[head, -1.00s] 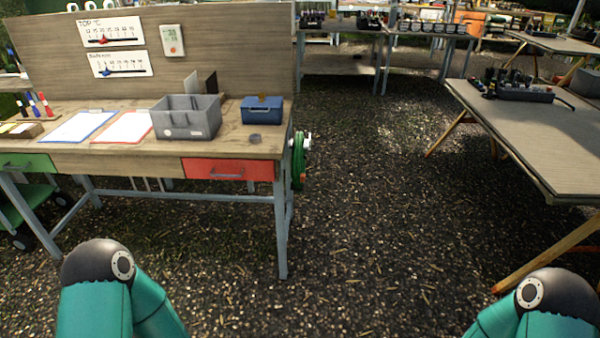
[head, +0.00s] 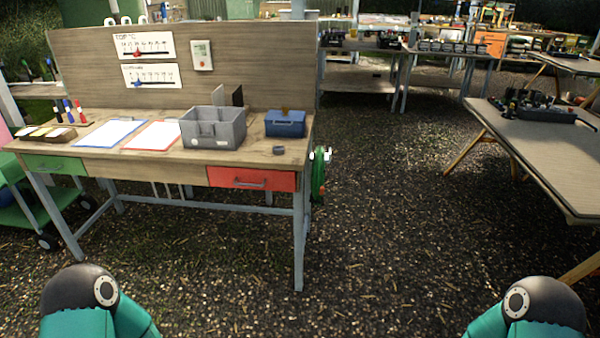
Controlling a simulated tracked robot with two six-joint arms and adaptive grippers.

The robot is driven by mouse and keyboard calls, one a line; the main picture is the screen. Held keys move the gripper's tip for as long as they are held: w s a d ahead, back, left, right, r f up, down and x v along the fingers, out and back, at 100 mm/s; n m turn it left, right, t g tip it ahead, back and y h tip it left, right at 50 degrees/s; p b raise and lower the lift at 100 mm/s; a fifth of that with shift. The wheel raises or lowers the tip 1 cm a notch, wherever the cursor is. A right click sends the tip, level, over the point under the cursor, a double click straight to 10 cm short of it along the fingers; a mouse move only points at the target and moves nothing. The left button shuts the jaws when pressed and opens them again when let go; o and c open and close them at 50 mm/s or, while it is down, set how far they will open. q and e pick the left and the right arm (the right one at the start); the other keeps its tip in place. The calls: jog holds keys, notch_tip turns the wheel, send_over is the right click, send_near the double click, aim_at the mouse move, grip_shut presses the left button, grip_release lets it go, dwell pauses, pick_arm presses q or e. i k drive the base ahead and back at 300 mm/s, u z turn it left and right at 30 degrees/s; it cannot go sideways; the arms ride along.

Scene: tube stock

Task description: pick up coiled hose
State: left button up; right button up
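A green coiled hose (head: 318,178) hangs at the right end of the wooden workbench, seen nearly edge-on beside a pale fitting. Most of its coil is turned away from me, so its full shape is hidden. Neither gripper shows in the head view. Only rounded dark and teal parts of my two arms show at the bottom left and bottom right, well in front of the bench and apart from the hose.
The workbench (head: 255,158) holds a grey bin (head: 213,128), a blue box (head: 285,123) and clipboards. A green cart stands at far left. A table (head: 545,150) with wooden legs is at right. Gravel floor (head: 390,230) between them is clear.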

aim_at(318, 188)
jog(key=u, duration=0.3)
jog(key=i, duration=1.45)
jog(key=z, duration=1.25)
jog(key=i, duration=4.65)
